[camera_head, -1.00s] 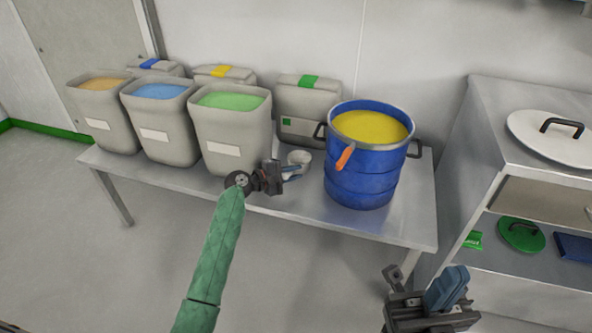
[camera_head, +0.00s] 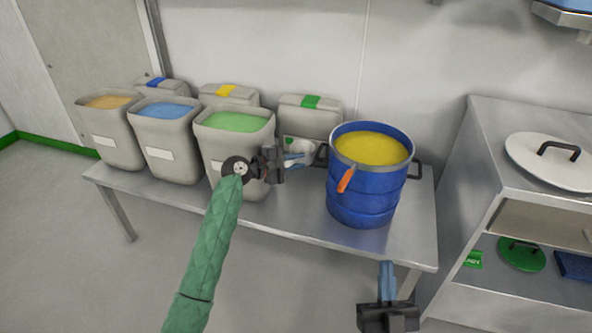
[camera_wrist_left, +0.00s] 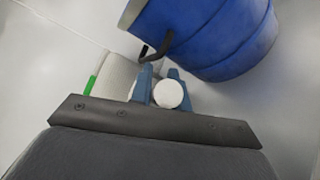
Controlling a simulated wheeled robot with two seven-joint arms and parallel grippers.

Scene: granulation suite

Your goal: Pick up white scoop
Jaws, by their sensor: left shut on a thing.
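My left gripper (camera_head: 294,160) is shut on the white scoop (camera_head: 301,146), held above the table in front of the green-marked container at the back. In the left wrist view, a round white end of the scoop (camera_wrist_left: 169,94) shows between the blue fingers of the left gripper (camera_wrist_left: 158,88). The rest of the scoop is largely hidden there. My right gripper (camera_head: 386,275) is low in front of the table's right end, with nothing visible in it. Its fingers are seen too edge-on to tell their opening.
The metal table (camera_head: 290,220) bears a blue drum (camera_head: 362,190) of yellow powder with an orange handle (camera_head: 346,180) at its rim. Bins of orange (camera_head: 122,145), blue (camera_head: 165,155) and green powder (camera_head: 215,150) stand left. A steel cabinet (camera_head: 480,150) with a white lid (camera_head: 545,165) stands right.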

